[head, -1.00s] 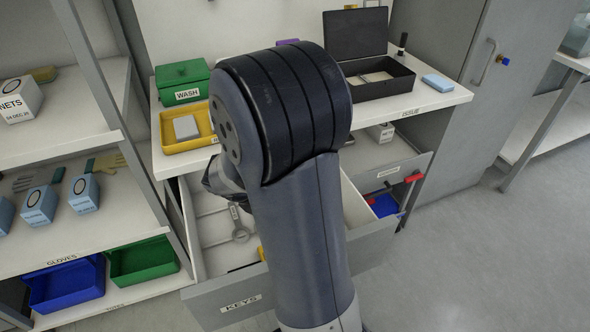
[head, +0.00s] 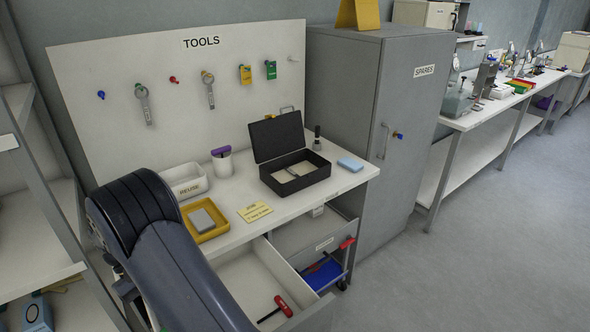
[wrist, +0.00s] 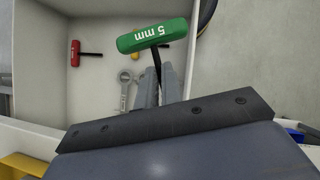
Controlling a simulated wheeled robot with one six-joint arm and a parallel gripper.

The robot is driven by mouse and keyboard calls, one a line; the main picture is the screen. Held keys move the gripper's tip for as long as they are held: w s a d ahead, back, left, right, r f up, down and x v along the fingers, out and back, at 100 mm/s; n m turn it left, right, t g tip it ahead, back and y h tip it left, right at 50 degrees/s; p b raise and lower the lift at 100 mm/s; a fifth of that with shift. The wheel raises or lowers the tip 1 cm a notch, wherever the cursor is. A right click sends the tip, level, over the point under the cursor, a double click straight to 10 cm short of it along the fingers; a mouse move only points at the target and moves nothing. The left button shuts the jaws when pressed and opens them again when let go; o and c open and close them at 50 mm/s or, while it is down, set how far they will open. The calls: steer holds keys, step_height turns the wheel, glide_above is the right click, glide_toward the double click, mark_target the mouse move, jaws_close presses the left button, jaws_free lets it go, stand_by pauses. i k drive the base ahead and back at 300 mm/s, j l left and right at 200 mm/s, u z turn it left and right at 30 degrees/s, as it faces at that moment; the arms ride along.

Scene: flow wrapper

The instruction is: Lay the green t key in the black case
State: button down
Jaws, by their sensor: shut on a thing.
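The green T key (wrist: 152,36), marked "5 mm" on its handle, is in my gripper (wrist: 160,82) in the wrist view. The fingers are shut on its dark shaft, with the handle beyond the fingertips. It is held above the open drawer. The black case (head: 303,187) stands open on the white bench in the head view, its lid (head: 277,137) raised at the back. Pale pieces show inside the case. In the head view my arm is at lower left and hides the key; the fingertips cannot be made out there.
The open drawer (wrist: 40,95) holds a red T key (wrist: 75,53) and a wrench (wrist: 124,88). On the bench, a yellow tray (head: 222,229) and a note (head: 255,212) lie left of the case.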

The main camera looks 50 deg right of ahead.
mark_target(307, 171)
steer(key=k+l, duration=0.1)
steer(key=l, duration=0.35)
steer(key=k+l+u, duration=0.15)
steer(key=l, duration=0.7)
steer(key=k+l+u, duration=0.15)
steer(key=l, duration=0.25)
steer(key=k+l, duration=0.15)
steer(key=l, duration=0.25)
steer(key=k+l+u, duration=0.15)
steer(key=l, duration=0.25)
steer(key=k+l, duration=0.1)
steer(key=l, duration=0.3)
steer(key=k+l+u, duration=0.15)
steer(key=l, duration=0.25)
